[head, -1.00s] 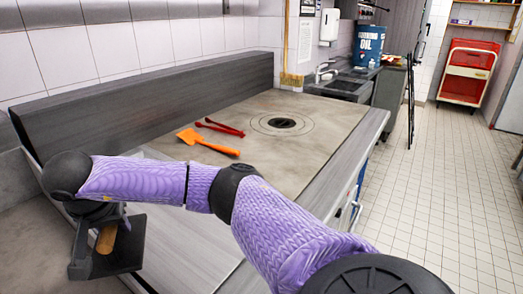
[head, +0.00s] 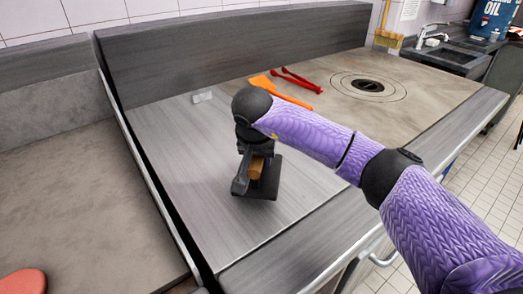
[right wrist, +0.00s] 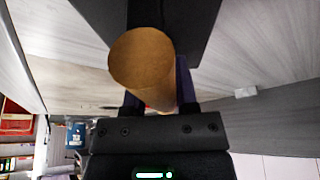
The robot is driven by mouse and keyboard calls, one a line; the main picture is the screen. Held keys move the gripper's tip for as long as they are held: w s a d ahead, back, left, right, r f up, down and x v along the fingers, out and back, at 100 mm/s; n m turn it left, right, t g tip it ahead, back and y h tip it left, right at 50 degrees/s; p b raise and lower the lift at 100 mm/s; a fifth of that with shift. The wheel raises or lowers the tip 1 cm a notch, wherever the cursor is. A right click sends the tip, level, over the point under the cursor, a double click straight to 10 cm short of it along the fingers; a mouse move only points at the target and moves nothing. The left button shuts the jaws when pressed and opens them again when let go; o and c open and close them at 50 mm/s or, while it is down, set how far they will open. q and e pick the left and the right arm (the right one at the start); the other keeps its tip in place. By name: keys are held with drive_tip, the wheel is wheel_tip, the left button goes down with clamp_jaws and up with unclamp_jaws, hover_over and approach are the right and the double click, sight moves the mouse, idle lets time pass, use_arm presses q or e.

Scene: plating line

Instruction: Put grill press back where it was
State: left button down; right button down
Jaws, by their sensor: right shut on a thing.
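The grill press is a dark flat plate (head: 264,186) with a round wooden handle (head: 257,168). My right gripper (head: 253,158) is shut on the handle, over the bare steel section of the counter. In the right wrist view the wooden handle (right wrist: 142,58) lies across the jaws, with the dark plate (right wrist: 205,22) beyond it. I cannot tell whether the plate touches the steel. My left gripper is not in view.
An orange spatula (head: 268,86) and red tongs (head: 298,79) lie behind my right wrist, near the round burner (head: 368,86). A small light block (head: 202,97) sits by the backsplash (head: 240,48). A red round object (head: 22,283) is at lower left. Steel around the press is clear.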

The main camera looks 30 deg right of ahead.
wheel_tip(320, 180, down, 3)
drive_tip(key=shift+b, duration=0.4)
drive_tip(key=shift+r, duration=0.1)
drive_tip(key=shift+f, duration=0.2)
drive_tip(key=shift+c, duration=1.9)
unclamp_jaws()
